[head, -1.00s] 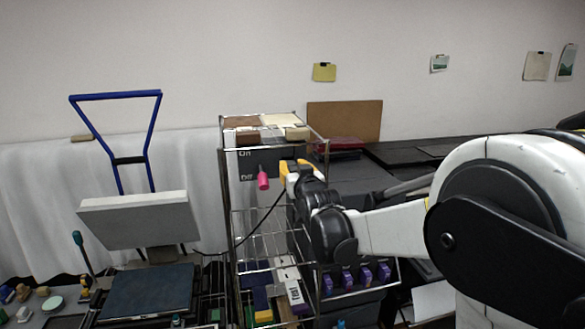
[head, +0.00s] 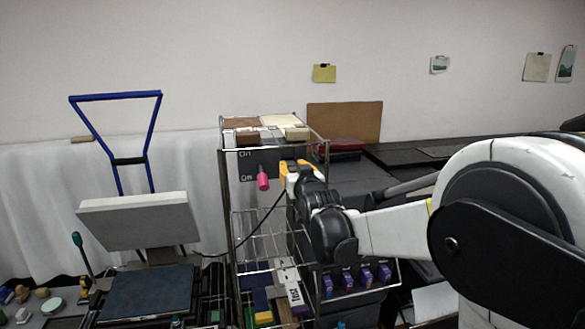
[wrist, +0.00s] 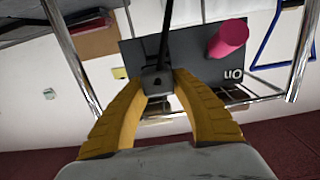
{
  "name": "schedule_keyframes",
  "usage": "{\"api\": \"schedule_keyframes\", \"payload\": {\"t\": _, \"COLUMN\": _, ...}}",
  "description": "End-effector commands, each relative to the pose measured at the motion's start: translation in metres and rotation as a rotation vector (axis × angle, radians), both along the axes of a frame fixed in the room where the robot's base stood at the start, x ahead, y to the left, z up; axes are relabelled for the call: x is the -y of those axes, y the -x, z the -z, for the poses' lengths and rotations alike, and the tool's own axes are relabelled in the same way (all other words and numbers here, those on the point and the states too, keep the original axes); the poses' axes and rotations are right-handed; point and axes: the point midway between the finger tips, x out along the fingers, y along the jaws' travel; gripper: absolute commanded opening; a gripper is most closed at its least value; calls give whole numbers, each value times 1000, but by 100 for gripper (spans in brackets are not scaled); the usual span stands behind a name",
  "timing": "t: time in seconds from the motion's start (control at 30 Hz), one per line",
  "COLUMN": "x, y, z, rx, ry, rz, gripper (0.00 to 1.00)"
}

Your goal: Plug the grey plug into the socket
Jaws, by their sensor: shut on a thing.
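The grey plug (wrist: 157,82) is between the tips of my yellow gripper fingers in the wrist view. My gripper (wrist: 158,84) is shut on it. It also shows in the head view (head: 288,170), at the right side of a dark panel (head: 246,172) marked On and Off. A black cable (wrist: 167,35) runs from the plug; in the head view it hangs down and left through the rack. The panel (wrist: 190,52) lies beyond the plug in the wrist view. I cannot make out the socket, nor tell whether the plug touches the panel.
A pink knob (head: 263,180) sticks out of the panel, left of my gripper; the wrist view shows it close by (wrist: 228,38). Metal rack posts (head: 225,190) stand around the panel. Boxes (head: 297,134) lie on the rack's top. A blue-handled trolley (head: 118,95) stands left.

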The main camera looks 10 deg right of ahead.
Motion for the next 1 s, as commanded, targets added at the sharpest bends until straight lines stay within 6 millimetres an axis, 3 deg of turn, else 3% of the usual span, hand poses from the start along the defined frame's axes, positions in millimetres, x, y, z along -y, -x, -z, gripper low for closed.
{"api": "schedule_keyframes", "payload": {"t": 1.0, "x": 0, "y": -8, "z": 0, "rx": 0, "ry": 0, "rz": 0, "gripper": 0}}
